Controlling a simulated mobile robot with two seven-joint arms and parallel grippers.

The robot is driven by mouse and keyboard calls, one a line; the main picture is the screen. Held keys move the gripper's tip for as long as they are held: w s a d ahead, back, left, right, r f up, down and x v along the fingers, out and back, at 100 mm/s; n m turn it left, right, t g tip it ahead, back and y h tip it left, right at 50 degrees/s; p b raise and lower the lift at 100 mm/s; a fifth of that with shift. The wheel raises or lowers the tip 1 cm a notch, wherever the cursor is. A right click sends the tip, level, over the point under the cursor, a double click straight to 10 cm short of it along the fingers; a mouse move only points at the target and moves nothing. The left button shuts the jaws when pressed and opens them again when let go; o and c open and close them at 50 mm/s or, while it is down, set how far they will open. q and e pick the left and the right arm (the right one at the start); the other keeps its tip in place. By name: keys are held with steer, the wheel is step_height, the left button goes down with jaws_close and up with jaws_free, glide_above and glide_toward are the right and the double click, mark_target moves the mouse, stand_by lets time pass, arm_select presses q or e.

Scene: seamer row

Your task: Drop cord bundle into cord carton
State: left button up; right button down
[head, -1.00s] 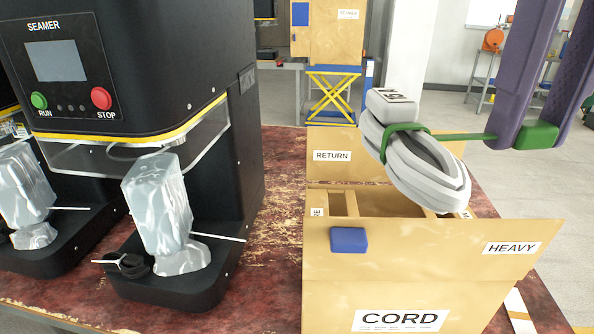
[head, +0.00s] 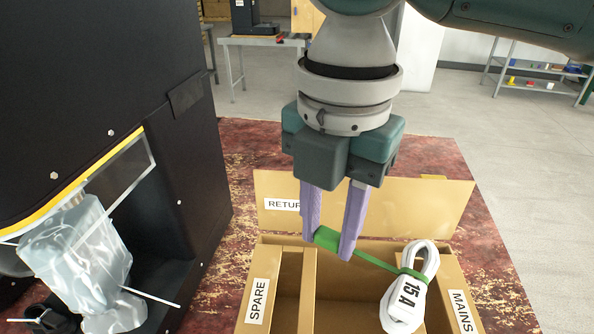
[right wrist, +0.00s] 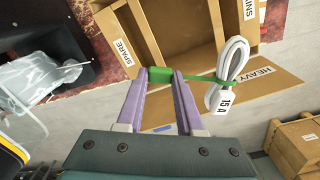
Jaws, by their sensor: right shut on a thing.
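The cord bundle (head: 409,287) is a white looped cord with a "15 A" tag, bound by a green strap. My right gripper (head: 333,243) is shut on the green tab at the strap's end, and the bundle hangs off to the right of the fingers. In the head view the bundle shows over the carton's right part, near the MAINS flap. The cord carton (head: 365,205) is open, with SPARE and MAINS labels and an inner divider. In the right wrist view the bundle (right wrist: 229,75) overlaps the HEAVY flap. My left gripper is not in view.
A black seamer (head: 100,90) stands left of the carton, with a plastic-wrapped item (head: 80,255) and a black cord (head: 45,320) at it. The worn red table (head: 245,160) is bare behind the carton. A wooden crate (right wrist: 297,145) shows in the right wrist view.

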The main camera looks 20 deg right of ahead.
step_height(320, 180, down, 11)
steer(key=s+a+n+b, duration=0.1)
steer(key=n+b, duration=0.4)
steer(key=n, duration=0.5)
steer(key=shift+s+a+r+b, duration=0.2)
steer(key=shift+s+b, duration=0.15)
steer(key=shift+s, duration=0.15)
steer(key=shift+c, duration=2.3)
jaws_free()
step_height(320, 180, up, 10)
